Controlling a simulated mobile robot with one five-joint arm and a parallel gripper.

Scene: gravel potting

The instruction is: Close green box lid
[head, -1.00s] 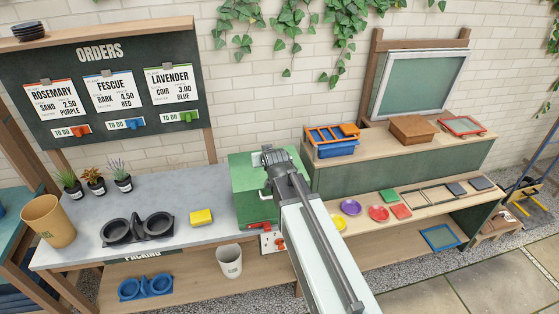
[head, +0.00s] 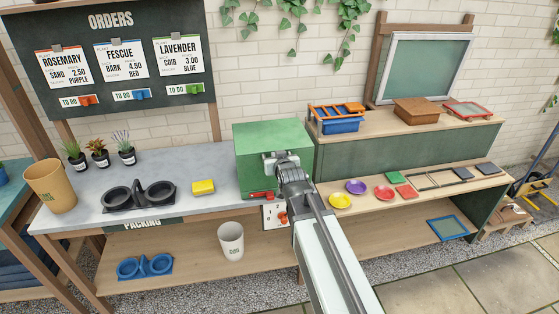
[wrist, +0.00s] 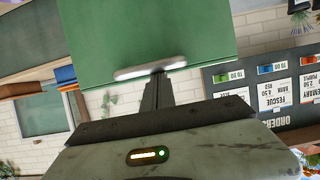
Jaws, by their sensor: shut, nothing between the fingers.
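The green box (head: 250,178) stands at the right end of the grey bench. Its lighter green top (head: 270,134) looks flat, with no gap visible in the head view, though my gripper covers part of the front. My gripper (head: 277,158) is in front of the upper front face, with its jaws shut and empty. In the wrist view the fingers (wrist: 157,93) point at a pale bar handle (wrist: 150,68) on a green panel (wrist: 150,35). The fingertips overlap the handle in the picture; I cannot tell whether they touch it.
A yellow sponge (head: 203,187) and a black double cup holder (head: 138,195) are left of the box. A red lever (head: 262,196) shows at the box's lower front. A wooden counter (head: 400,130) with coloured dishes on its lower shelf adjoins at right.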

